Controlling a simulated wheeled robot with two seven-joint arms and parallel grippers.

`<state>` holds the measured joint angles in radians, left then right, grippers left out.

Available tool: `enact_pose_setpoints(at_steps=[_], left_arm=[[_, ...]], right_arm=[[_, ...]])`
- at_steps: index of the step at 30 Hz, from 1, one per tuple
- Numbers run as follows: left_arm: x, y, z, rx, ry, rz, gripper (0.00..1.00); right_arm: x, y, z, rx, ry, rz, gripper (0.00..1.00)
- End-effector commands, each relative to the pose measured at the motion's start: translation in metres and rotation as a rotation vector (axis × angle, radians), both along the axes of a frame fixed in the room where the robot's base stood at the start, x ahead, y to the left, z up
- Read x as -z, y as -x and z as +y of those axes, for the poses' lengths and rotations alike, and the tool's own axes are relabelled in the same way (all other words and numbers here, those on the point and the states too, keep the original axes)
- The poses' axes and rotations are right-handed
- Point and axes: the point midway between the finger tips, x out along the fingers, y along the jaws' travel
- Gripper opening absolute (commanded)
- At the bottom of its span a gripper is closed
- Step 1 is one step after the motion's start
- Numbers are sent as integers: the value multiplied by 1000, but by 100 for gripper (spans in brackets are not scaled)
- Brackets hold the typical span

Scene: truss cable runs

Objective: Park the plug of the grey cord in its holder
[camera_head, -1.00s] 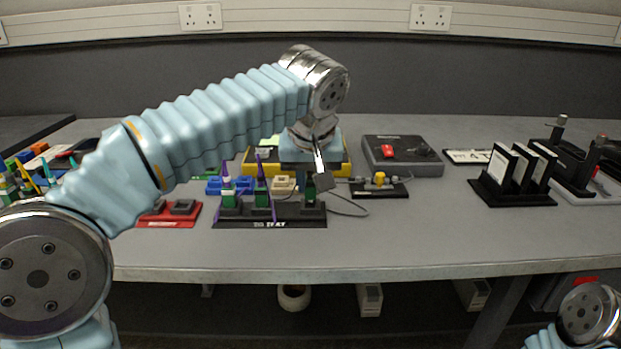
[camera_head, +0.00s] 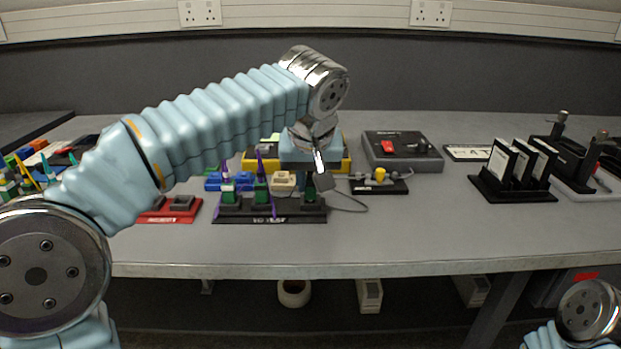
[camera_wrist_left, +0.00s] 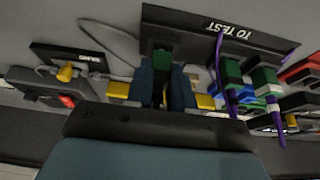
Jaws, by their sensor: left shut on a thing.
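My left gripper (camera_wrist_left: 163,88) is shut on the green plug (camera_wrist_left: 164,56) of the grey cord, between its two dark blue fingers in the wrist view. The plug is at the end slot of the black rack (camera_wrist_left: 180,22) labelled "TO TEST". In the head view this plug (camera_head: 310,189) stands roughly upright at the rack's right end; whether it is fully seated is unclear. The grey cord (camera_head: 357,210) loops onto the table to the right. It also shows in the wrist view (camera_wrist_left: 103,30). My right gripper is out of view.
Two green plugs with purple cords (camera_head: 261,191) stand in the rack's other slots. A red base (camera_head: 165,217) lies left of it, and a black panel with a yellow knob (camera_head: 380,174) lies right. A grey box (camera_head: 425,163) stands behind. The table front is clear.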

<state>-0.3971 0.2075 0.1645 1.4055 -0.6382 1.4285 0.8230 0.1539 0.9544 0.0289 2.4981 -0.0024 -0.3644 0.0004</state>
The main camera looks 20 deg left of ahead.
Motion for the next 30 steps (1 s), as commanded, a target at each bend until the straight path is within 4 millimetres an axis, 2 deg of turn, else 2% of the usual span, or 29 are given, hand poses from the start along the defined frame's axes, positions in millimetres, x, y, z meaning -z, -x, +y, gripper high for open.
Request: enact_pose_setpoints(at_steps=[30], left_arm=[[8, 0, 0, 0, 0, 0, 0]], right_arm=[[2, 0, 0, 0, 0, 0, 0]])
